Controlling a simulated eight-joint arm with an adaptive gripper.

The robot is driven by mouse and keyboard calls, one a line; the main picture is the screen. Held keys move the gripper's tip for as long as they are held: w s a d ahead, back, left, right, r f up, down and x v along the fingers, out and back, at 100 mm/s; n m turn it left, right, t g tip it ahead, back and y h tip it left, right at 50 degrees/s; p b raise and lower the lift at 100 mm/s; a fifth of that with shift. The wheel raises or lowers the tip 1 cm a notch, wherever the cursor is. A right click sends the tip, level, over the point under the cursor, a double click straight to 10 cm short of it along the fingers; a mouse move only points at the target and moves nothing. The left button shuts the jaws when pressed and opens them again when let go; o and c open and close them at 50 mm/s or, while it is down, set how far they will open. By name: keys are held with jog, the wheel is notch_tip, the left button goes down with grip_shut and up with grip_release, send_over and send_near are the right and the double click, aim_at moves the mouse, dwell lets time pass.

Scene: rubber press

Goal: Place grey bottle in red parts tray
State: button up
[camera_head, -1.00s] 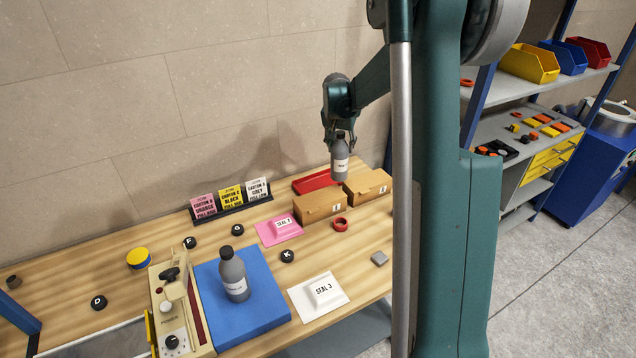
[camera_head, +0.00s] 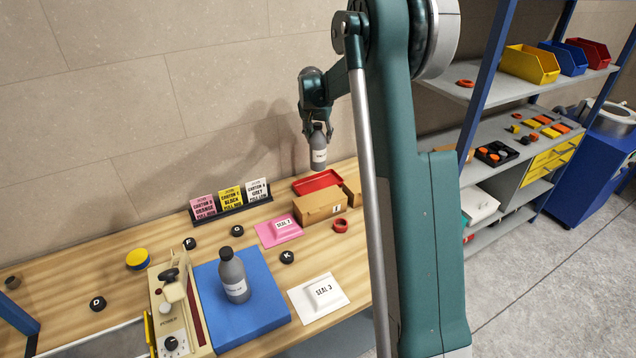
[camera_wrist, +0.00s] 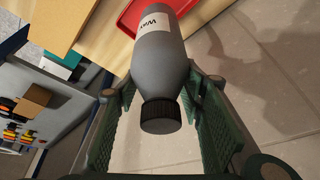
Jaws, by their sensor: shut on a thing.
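My gripper (camera_head: 318,128) is shut on a grey bottle (camera_head: 318,153) with a white label and black cap. It holds the bottle upright in the air near the wall, above the back of the table. The held bottle (camera_wrist: 160,65) fills the middle of the wrist view, between my gripper's green fingers (camera_wrist: 160,110). The red parts tray (camera_head: 318,182) lies at the back of the table, below the bottle in the head view; its edge (camera_wrist: 133,18) shows behind the bottle in the wrist view. A second grey bottle (camera_head: 234,277) stands on the blue mat.
Cardboard cartons (camera_head: 320,207) stand just in front of the red tray. A card stand (camera_head: 232,207) is left of it. A pink SEAL 2 packet (camera_head: 279,230), a red ring (camera_head: 341,225) and a white SEAL 3 packet (camera_head: 318,297) lie nearer the front.

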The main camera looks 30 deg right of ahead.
aim_at(319, 156)
jog(key=shift+f, duration=3.1)
jog(key=shift+f+p, duration=0.3)
jog(key=shift+f, duration=1.75)
jog(key=o, duration=1.6)
jog(key=shift+o, duration=0.2)
jog(key=shift+r, duration=0.2)
